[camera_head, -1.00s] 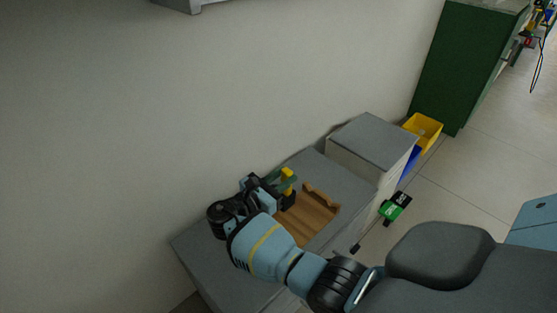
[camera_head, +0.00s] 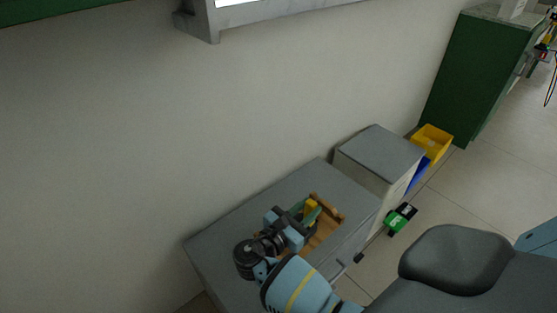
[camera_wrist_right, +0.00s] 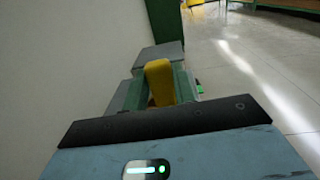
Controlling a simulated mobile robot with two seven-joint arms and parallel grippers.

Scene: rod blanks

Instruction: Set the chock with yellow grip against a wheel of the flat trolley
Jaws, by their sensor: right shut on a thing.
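The chock shows its yellow grip (camera_head: 311,206) and part of a green body (camera_head: 297,208) in the head view. My right gripper (camera_head: 304,220) is shut on the chock, over the grey cabinet top and in front of the wooden tray. In the right wrist view the yellow grip (camera_wrist_right: 159,82) stands up just beyond the gripper's body, with green on both sides; the fingertips are hidden there. I cannot tell how far the chock is above the tray. I make out no flat trolley or wheel. My left gripper is not in view.
The wooden tray (camera_head: 334,215) lies on the grey cabinet (camera_head: 215,248) along the wall. A higher grey-topped box (camera_head: 378,152) adjoins it. A yellow bin (camera_head: 432,140) and a green-and-black item (camera_head: 400,218) are on the floor side. Open floor lies right.

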